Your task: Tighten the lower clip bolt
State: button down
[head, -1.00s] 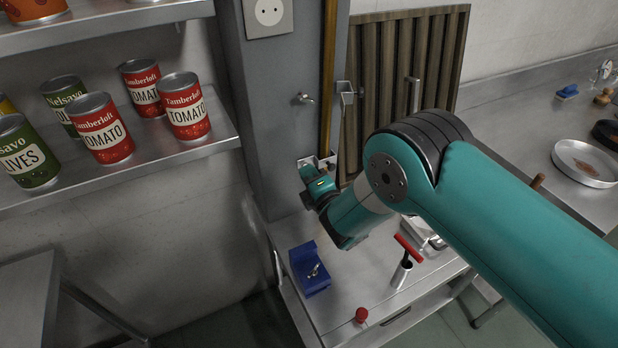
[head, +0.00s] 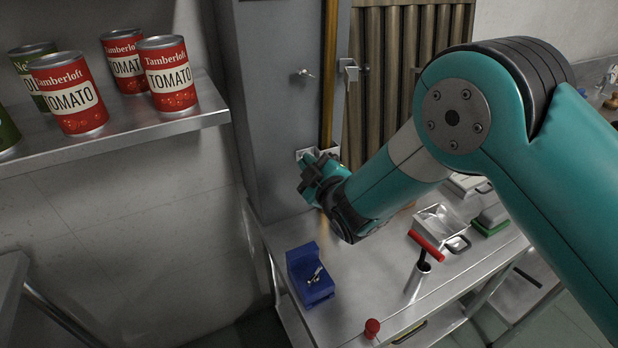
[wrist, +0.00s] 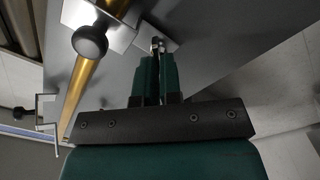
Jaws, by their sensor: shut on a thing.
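The lower clip (head: 326,152) is a pale metal bracket around the brass pipe (head: 330,70) on the grey post. It shows in the wrist view (wrist: 118,28) with a dark round knob (wrist: 90,42) on its front. My gripper (head: 308,161) is at the left side of this clip. In the wrist view my gripper (wrist: 158,50) has its green fingers close together. They are shut on the lower clip bolt (wrist: 157,43), a small silver piece beside the clip plate, mostly hidden between the fingertips.
A silver bolt (head: 303,73) sticks out of the post higher up. Below, the steel table (head: 350,285) bears a blue holder (head: 311,279), a red-handled tool in a cup (head: 427,246) and a metal tray (head: 436,222). A shelf (head: 130,125) with cans stands left.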

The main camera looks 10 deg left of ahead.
jog(key=m+b, duration=0.5)
jog(key=b, duration=0.1)
jog(key=m+b, duration=0.4)
jog(key=b, duration=0.1)
jog(key=shift+d+f+m+b, duration=0.2)
jog(key=shift+m+b, duration=0.2)
jog(key=c, duration=1.3)
grip_release()
jog(key=shift+r, duration=0.2)
jog(key=b+v, duration=0.5)
jog(key=v, duration=1.2)
jog(key=shift+s+d+b, duration=0.15)
jog(key=shift+b, duration=0.15)
